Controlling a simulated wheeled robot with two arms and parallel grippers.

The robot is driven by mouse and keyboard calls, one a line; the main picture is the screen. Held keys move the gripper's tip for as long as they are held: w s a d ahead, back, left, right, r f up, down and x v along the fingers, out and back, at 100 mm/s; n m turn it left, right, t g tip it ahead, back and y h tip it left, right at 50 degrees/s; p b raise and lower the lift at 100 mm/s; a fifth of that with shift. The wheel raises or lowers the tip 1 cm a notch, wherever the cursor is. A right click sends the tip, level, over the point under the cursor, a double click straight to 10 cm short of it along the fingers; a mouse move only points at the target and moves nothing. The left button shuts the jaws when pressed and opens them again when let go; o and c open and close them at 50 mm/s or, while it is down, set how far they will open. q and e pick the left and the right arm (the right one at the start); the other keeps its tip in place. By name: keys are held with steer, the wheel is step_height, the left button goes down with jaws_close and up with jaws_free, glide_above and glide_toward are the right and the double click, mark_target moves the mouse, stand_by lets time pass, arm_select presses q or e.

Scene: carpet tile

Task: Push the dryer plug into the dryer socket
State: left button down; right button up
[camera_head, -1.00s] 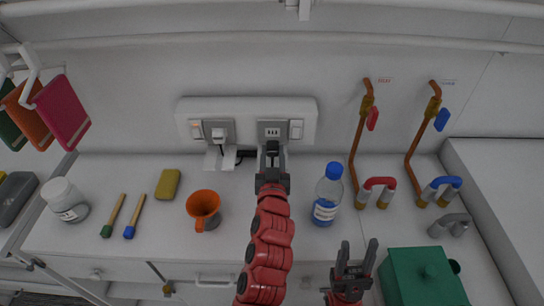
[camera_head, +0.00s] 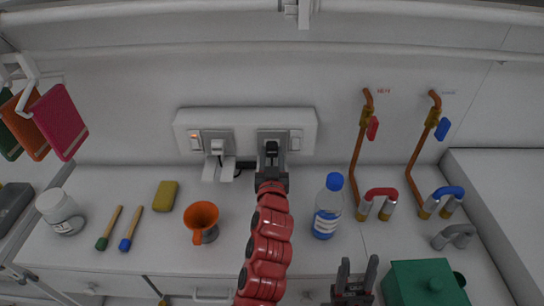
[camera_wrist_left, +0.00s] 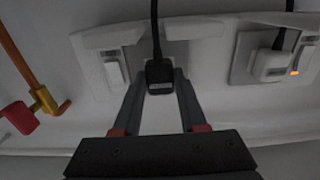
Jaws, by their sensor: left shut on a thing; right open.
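The dryer plug (camera_wrist_left: 160,76) is a black plug with a black cord. My left gripper (camera_head: 271,149) is shut on it, with a finger on each side in the left wrist view (camera_wrist_left: 160,88). The plug is at the right-hand socket (camera_head: 272,136) of the white wall panel, the likely dryer socket, and covers much of its face. I cannot tell whether the plug's pins are in the socket. My right gripper (camera_head: 355,277) is open and empty low in the head view, near the counter's front edge.
A white plug (camera_head: 217,147) sits in the left socket beside a lit switch. A green box (camera_head: 425,283) is right of my right gripper.

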arm_select(q)
steer(key=shift+b, duration=1.15)
stand_by(1.6)
steer(key=shift+w+b, duration=0.3)
steer(key=shift+w, duration=0.25)
stand_by(0.5)
steer(key=shift+c, duration=1.9)
jaws_free()
steer(key=shift+s+f, duration=0.1)
steer(key=shift+s, duration=0.3)
steer(key=s+p, duration=0.4)
steer(key=s, duration=1.2)
steer(key=shift+s, duration=0.3)
